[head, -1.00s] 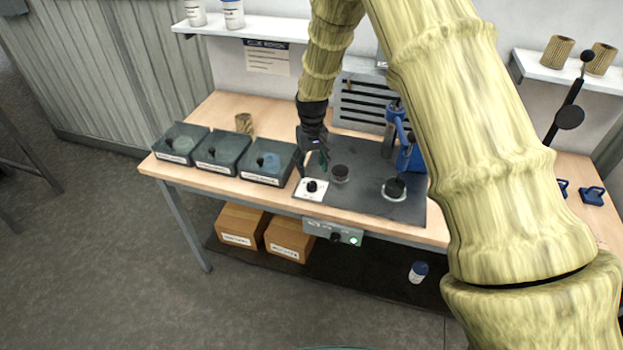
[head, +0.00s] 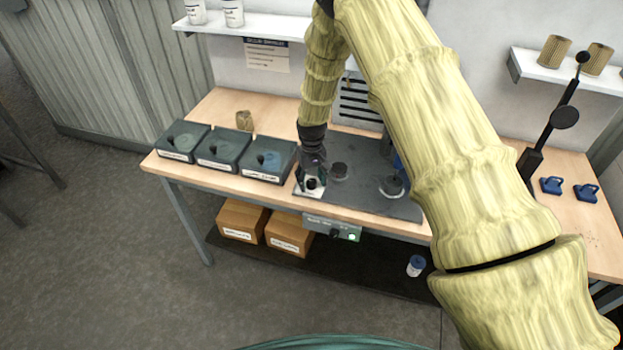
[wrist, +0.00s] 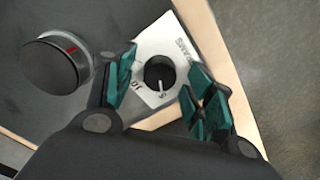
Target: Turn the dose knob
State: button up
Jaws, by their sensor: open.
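The dose knob (wrist: 159,74) is a small black round knob with a white pointer line on a white labelled plate (wrist: 152,46). In the wrist view its pointer faces the lower edge of the picture. In the head view the knob (head: 311,184) sits at the left front of the dark mat, partly covered by my gripper. My gripper (wrist: 158,88) is open, with its teal-padded fingers on either side of the knob. The fingers appear apart from it. How far they are above the plate I cannot tell.
A larger black round knob with a red mark (wrist: 56,63) stands beside the left finger. Dark bins (head: 265,160) stand to the left on the bench (head: 215,112). A press column stands behind my arm. A control box (head: 333,228) hangs under the front edge.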

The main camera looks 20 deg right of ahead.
jog(key=c, duration=1)
jog(key=shift+c, duration=0.2)
